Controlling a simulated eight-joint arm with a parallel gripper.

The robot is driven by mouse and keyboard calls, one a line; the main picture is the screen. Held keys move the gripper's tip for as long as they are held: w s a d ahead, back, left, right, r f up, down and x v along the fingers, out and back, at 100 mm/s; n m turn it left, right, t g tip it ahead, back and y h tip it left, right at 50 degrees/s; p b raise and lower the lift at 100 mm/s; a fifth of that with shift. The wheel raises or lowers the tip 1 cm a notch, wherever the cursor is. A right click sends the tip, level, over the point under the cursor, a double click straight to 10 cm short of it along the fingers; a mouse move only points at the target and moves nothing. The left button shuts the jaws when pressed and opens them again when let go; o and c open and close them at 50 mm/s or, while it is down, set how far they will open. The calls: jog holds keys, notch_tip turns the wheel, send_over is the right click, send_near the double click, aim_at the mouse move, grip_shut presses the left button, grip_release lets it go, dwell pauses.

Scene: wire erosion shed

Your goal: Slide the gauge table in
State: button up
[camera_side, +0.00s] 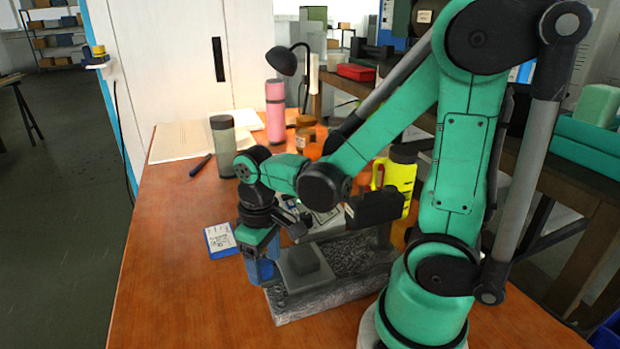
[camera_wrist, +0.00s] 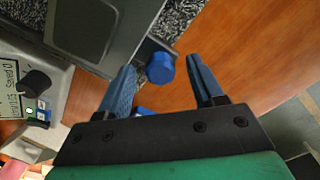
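The gauge table, a grey sliding plate (camera_side: 311,284) with a dark raised block, sits on a speckled granite base (camera_side: 330,301). In the wrist view, the grey plate (camera_wrist: 128,22) fills the upper left, and a round blue knob (camera_wrist: 160,68) sticks out from its edge on a short bar. My gripper (camera_side: 262,270) points down at the left end of the table in the side view. In the wrist view, my gripper (camera_wrist: 161,64) is open, with one blue finger on each side of the knob and gaps showing. The knob is hidden behind my fingers in the side view.
A readout box (camera_wrist: 38,98) with a dark knob and green button stands left in the wrist view. A blue-and-white card (camera_side: 220,240) lies left of my gripper. A grey-green cylinder (camera_side: 223,146), pink bottle (camera_side: 275,106) and yellow bottle (camera_side: 399,178) stand behind. The wooden table's front left is clear.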

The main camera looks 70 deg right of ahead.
grip_shut()
dwell(1.2)
